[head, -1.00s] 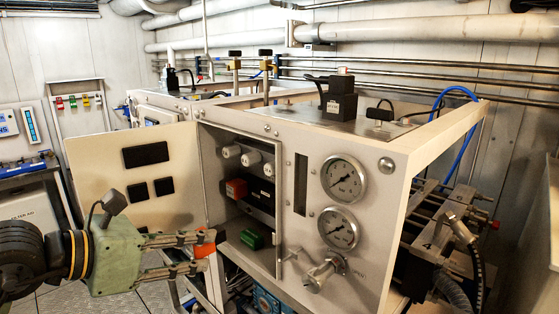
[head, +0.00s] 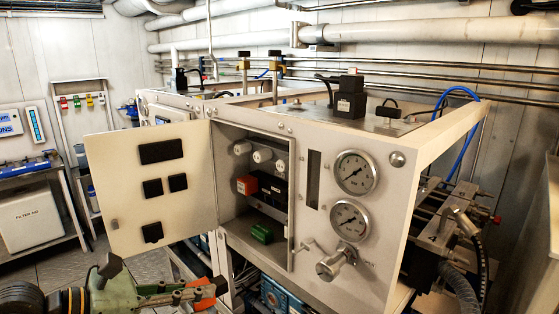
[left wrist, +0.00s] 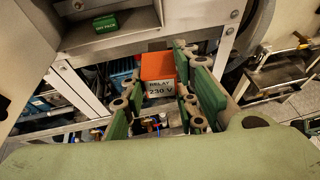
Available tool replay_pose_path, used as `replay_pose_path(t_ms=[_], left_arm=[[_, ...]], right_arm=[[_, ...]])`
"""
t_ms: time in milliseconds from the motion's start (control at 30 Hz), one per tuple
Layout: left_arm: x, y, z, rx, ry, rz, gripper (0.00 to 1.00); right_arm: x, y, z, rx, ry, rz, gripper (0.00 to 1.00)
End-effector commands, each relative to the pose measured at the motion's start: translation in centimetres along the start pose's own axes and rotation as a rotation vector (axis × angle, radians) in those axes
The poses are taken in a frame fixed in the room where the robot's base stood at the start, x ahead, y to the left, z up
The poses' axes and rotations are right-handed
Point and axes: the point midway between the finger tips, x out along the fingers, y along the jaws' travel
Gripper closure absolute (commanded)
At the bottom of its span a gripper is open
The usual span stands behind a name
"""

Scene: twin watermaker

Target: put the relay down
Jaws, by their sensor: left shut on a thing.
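The relay (left wrist: 158,68) is an orange block with a pale label reading "RELAY 230 V" in the left wrist view. My left gripper (left wrist: 172,88) is shut on it, with a finger on each side. In the head view the gripper (head: 193,292) is at the bottom left, in front of and below the open cabinet. The relay's orange end (head: 204,281) shows there, partly hidden by the fingers. It is held in the air, apart from the cabinet floor. My right gripper is not in view.
The cabinet (head: 238,222) is open, its door (head: 130,205) swung left. Inside, a green block (head: 262,233) lies on the floor and a red block (head: 246,185) sits on a black unit. Gauges (head: 355,172) and a valve (head: 335,263) project at right. Bare cabinet floor shows around the green block.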

Motion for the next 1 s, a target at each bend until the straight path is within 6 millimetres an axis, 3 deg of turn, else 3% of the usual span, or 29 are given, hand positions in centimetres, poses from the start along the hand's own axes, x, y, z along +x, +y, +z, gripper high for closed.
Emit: replay_pose_path(t_ms=[33,200,400,567,1000], left_arm=[[0.0,-0.5,-1.7,-0.011,-0.002,-0.013,1.00],[-0.9,-1.5,-6.3,-0.005,-0.005,-0.027,1.00],[-2.1,-2.5,-10.1,0.002,0.000,-0.025,1.00],[-2.5,-2.8,-11.2,0.006,0.001,-0.020,1.00],[-2.5,-2.9,-11.2,0.012,0.005,-0.028,1.00]], right_arm=[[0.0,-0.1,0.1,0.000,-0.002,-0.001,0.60],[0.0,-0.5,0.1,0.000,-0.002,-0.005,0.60],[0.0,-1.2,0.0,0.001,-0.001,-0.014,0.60],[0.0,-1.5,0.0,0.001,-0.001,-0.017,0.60],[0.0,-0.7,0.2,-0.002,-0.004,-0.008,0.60]])
